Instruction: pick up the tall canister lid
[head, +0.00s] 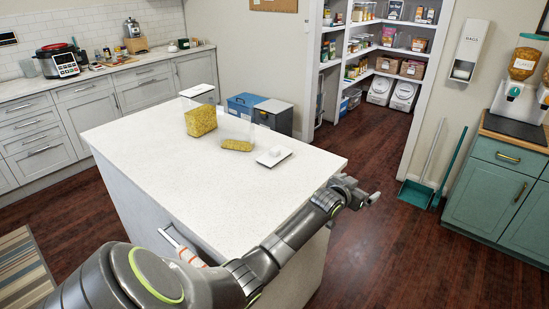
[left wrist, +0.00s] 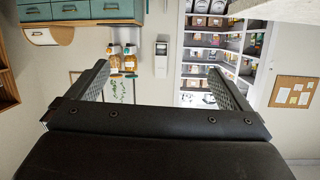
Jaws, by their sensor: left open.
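A clear canister of yellow pasta (head: 201,121) stands on the white island (head: 160,160), with a white lid (head: 197,90) at its top. Beside it is a clear canister (head: 238,143) with a little pasta at the bottom and no lid visible on it. A square white lid with a round knob (head: 274,157) lies flat on the island right of these. I cannot tell which lid is the tall canister's. My left gripper (head: 369,197) is open and empty, beyond the island's right edge and apart from both lids. The left wrist view shows its spread fingers (left wrist: 165,90). My right gripper is not in view.
Blue and grey bins (head: 258,109) stand behind the island. A pantry with stocked shelves (head: 390,60) is at the back. A green cabinet (head: 497,190) with dispensers is at the right, beside a broom and dustpan (head: 416,192). The island's near half is clear.

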